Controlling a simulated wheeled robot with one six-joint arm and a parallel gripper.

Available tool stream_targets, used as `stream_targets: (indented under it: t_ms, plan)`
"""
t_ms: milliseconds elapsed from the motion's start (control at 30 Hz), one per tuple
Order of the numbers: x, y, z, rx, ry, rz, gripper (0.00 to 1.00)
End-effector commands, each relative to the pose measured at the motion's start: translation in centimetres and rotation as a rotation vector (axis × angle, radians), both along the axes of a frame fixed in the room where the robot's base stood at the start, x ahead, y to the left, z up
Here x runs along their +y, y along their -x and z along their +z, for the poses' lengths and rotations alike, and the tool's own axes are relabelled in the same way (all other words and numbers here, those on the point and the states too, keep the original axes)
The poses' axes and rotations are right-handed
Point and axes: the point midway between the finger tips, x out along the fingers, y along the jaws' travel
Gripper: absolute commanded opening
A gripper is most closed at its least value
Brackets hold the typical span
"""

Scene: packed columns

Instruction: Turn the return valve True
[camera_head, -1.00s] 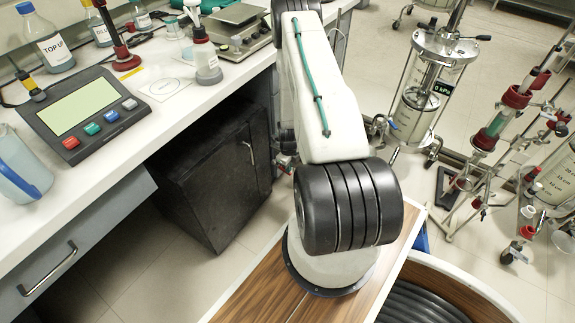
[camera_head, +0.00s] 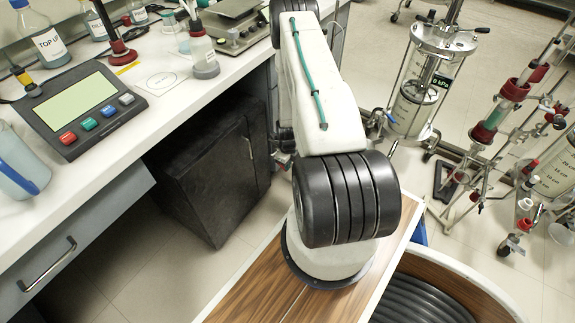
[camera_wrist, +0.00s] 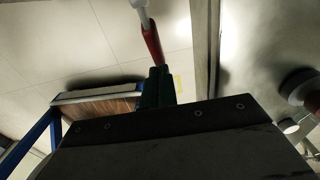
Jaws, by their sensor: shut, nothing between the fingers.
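In the wrist view my gripper (camera_wrist: 157,72) shows as dark green fingers close together, shut and empty. A red lever-like part with a pale end (camera_wrist: 151,42) lies just beyond the fingertips. I cannot tell whether it is the return valve's handle, or whether the fingers touch it. In the head view my arm hides the gripper, and I cannot pick out the return valve for sure. A clear column in a metal frame (camera_head: 408,112) stands on the floor beyond my arm.
A white bench (camera_head: 125,140) on the left holds a control panel (camera_head: 85,110), bottles and a balance (camera_head: 228,28). A black cabinet (camera_head: 210,175) stands under it. A rack with red clamps (camera_head: 513,90) stands at the right.

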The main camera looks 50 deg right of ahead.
Motion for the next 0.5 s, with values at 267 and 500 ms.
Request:
stream_targets:
  t_ms: [267, 500]
  plan:
    - [-0.3, 1.4, 3.6, -0.002, 0.002, -0.003, 0.00]
    - [-0.5, 4.2, 8.4, -0.002, 0.002, -0.003, 0.00]
